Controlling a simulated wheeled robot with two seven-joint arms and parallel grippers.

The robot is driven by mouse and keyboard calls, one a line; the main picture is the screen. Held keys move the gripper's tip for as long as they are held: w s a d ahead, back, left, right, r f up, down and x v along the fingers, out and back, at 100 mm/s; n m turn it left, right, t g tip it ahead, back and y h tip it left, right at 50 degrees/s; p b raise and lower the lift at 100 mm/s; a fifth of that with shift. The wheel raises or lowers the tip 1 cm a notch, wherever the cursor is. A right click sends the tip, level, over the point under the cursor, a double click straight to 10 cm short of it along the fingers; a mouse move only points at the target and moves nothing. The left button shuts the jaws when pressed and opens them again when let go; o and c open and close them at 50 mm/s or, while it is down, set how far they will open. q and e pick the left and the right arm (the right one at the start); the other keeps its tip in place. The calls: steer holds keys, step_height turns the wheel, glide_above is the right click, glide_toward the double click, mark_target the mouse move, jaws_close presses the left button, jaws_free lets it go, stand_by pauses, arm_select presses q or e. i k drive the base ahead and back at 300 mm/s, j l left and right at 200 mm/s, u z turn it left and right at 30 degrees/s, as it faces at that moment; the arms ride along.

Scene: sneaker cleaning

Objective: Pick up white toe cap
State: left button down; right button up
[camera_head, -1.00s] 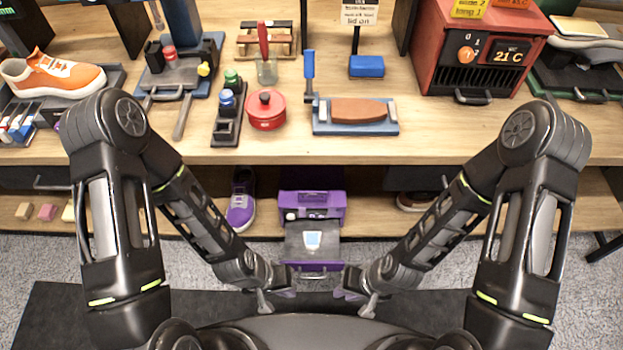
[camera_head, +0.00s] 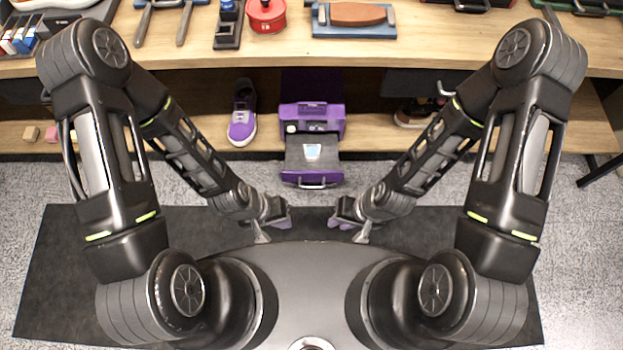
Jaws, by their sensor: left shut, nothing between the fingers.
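A purple sneaker (camera_head: 242,116) stands on the lower shelf with its white toe (camera_head: 241,139) facing me. To its right is a purple box (camera_head: 312,112) with a grey front tray (camera_head: 312,145). A small whitish piece (camera_head: 312,152) shows on the tray; I cannot tell if it is a toe cap or part of the box. My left gripper (camera_head: 275,226) is shut and empty, below and left of the tray. My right gripper (camera_head: 346,224) is below and right of it; its finger gap is too small to read. Neither gripper touches the sneaker or box.
The workbench (camera_head: 300,54) above holds a red pot (camera_head: 267,14) and a brown block on a blue base (camera_head: 356,15). Small blocks (camera_head: 40,134) lie at the lower shelf's left end. Another shoe (camera_head: 412,114) is partly hidden behind my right arm. Floor between the grippers is clear.

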mark_target(312, 153)
steer(key=i+j, duration=0.1)
steer(key=j, duration=0.15)
steer(key=i+j, duration=0.1)
steer(key=j, duration=0.2)
steer(key=i+j, duration=0.1)
steer(key=j, duration=0.15)
steer(key=z, duration=1.85)
